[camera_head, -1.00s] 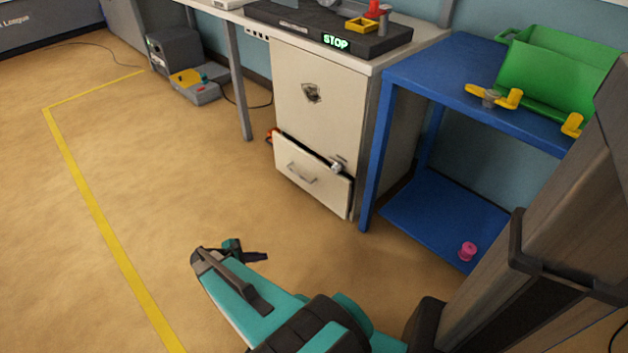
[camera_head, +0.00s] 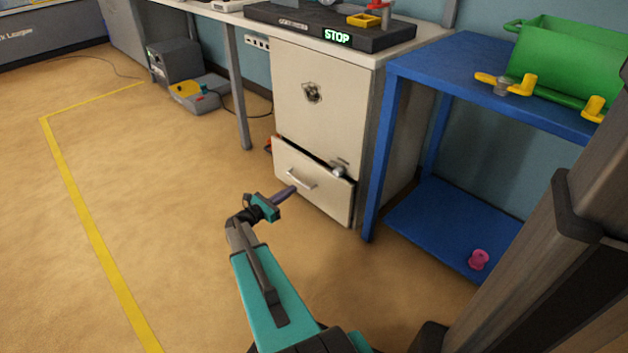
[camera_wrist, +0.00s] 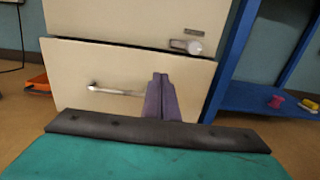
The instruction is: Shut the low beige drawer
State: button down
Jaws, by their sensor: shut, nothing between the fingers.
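The low beige drawer (camera_head: 313,182) is the bottom one of a beige cabinet (camera_head: 318,98). It stands slightly open, with a dark gap along its top edge. Its front with a silver bar handle (camera_wrist: 116,92) fills much of the wrist view, where the drawer front (camera_wrist: 75,70) looks tilted. My gripper (camera_head: 291,189) is shut and empty, pointing at the drawer front near the handle. In the wrist view its purple-grey fingers (camera_wrist: 162,98) overlap the handle's right end. I cannot tell whether they touch the drawer.
A blue shelf table (camera_head: 440,215) stands right of the cabinet, with a pink spool (camera_head: 479,260) on its lower shelf. A green bin (camera_head: 570,60) is on top. A grey table leg (camera_head: 238,90) is to the left. The floor before the drawer is clear.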

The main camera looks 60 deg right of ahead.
dwell(0.3)
jog(key=b, duration=0.5)
send_near(321, 171)
jog(key=x, duration=0.4)
jog(key=shift+s+d+f, duration=0.1)
jog(key=shift+s+d, duration=0.05)
jog(key=shift+d, duration=0.05)
jog(key=shift+b+x, duration=0.35)
jog(key=shift+x, duration=0.55)
